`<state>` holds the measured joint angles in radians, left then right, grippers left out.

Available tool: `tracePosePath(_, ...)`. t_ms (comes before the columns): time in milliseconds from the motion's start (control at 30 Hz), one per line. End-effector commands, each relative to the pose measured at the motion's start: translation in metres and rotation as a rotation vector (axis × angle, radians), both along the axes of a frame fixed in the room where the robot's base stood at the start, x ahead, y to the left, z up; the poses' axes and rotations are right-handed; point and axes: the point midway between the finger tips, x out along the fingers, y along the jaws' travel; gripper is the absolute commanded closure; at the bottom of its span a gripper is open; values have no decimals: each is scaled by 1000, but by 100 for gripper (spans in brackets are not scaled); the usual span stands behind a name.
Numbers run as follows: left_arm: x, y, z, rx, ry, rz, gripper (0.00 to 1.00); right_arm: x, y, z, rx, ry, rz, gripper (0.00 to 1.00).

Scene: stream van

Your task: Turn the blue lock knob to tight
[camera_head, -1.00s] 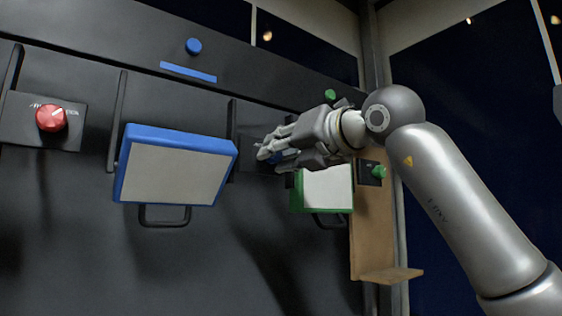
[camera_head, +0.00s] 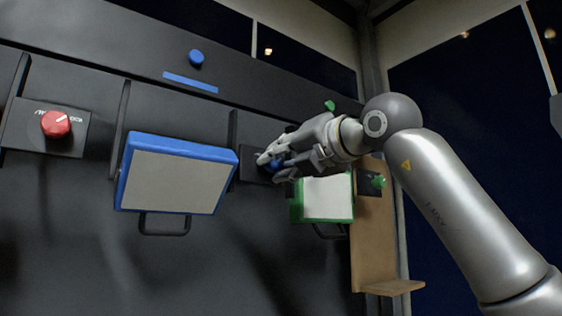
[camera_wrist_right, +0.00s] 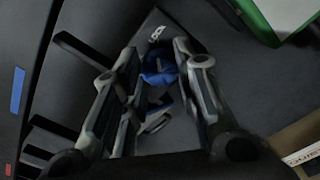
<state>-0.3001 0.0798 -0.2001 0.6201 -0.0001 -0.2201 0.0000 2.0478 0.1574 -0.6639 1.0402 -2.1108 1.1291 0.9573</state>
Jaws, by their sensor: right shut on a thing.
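The blue lock knob (camera_head: 274,165) sits on a dark plate on the wall, between the blue-framed panel and the green-framed panel. My right gripper (camera_head: 272,162) reaches it from the right and is shut on it, partly hiding it. In the right wrist view the blue knob (camera_wrist_right: 159,68) lies between the fingers of my right gripper (camera_wrist_right: 158,72), with white lettering on the plate just above it. Where the knob's pointer stands cannot be told. My left gripper is not in view.
A blue-framed panel (camera_head: 176,176) with a handle below hangs left of the knob; a green-framed panel (camera_head: 327,198) is right, under my wrist. A red knob (camera_head: 55,124) is far left, a green knob (camera_head: 378,182) right. A blue button (camera_head: 196,57) sits above.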

Motion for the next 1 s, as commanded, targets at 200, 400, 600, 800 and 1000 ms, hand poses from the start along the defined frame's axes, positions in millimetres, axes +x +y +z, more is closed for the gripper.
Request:
tracePosePath(200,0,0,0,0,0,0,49,-1,-1,3,5,-5,0,49)
tracePosePath(400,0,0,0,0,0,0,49,0,-1,1,2,-3,0,49)
tracePosePath(600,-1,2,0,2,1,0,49,-4,-3,1,1,-3,0,49)
tracePosePath(800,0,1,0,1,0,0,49,-23,-19,1,1,-5,-1,49)
tracePosePath(1000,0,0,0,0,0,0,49,-55,-42,1,1,-5,-2,49)
